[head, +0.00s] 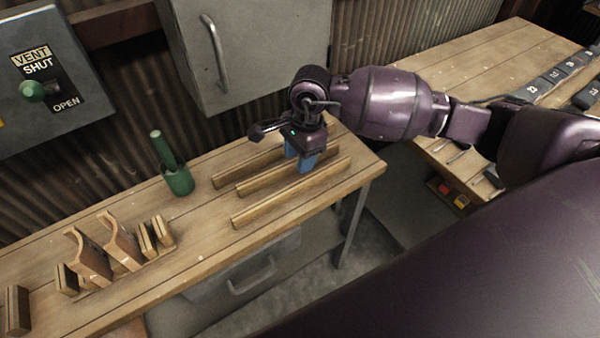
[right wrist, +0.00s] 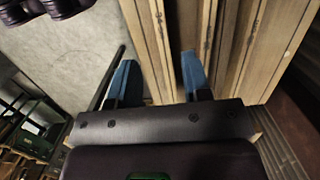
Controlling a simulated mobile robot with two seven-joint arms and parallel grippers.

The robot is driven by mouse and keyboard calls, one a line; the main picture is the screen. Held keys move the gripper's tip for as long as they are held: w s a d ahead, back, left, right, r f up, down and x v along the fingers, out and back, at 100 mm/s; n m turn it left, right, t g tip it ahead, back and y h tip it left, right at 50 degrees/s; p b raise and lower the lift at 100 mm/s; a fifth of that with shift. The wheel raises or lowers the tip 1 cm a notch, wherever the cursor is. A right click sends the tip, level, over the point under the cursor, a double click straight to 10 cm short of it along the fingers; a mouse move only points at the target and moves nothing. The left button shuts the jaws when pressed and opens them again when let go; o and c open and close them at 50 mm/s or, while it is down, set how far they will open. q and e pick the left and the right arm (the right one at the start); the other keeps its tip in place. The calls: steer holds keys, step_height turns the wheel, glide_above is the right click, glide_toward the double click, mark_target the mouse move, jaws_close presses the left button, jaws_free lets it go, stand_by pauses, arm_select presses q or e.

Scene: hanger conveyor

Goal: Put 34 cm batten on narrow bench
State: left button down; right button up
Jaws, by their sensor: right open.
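Three wooden battens lie side by side on a wooden bench in the head view: a back one (head: 248,167), a middle one (head: 262,179) and a front one (head: 280,198). No length marks are readable, so I cannot tell which is 34 cm. My right gripper (head: 303,164) points down, its blue fingers low over the middle and front battens and hiding part of them. In the right wrist view its fingers (right wrist: 158,78) are apart, with long wooden strips running below and beside them. I cannot tell whether a batten lies between them. My left gripper is not in view.
A green cup (head: 177,180) with a green rod stands left of the battens. Wooden holders (head: 105,250) stand further left. A grey cabinet (head: 255,50) and a vent switch box (head: 45,80) hang behind. Another bench (head: 470,62) with numbered blocks is at right, across a gap.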

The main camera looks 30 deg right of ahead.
steer(key=s+a+r+m+t+y, duration=0.2)
steer(key=s+a+m+y, duration=0.2)
steer(key=a+m+y, duration=0.35)
steer(key=s+a+r+m+t+y, duration=0.3)
steer(key=a+m+y, duration=0.3)
steer(key=m+y, duration=0.3)
steer(key=d+f+m+t+h, duration=0.3)
steer(key=d+m+t+h, duration=0.25)
steer(key=m, duration=0.55)
steer(key=d+f+m+t+h, duration=0.4)
steer(key=m+t, duration=0.3)
steer(key=m, duration=0.4)
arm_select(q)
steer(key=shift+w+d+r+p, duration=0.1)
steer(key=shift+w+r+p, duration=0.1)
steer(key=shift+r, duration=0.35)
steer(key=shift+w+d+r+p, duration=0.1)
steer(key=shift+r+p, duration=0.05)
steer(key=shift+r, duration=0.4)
arm_select(e)
steer(key=s+d+f+m+g+h, duration=0.6)
steer(key=s+d+f+m+h, duration=0.3)
steer(key=f+m, duration=0.4)
steer(key=s+d+m, duration=0.1)
steer(key=s+m, duration=0.1)
steer(key=m, duration=0.1)
steer(key=shift+s+f, duration=0.3)
steer(key=shift+s, duration=0.1)
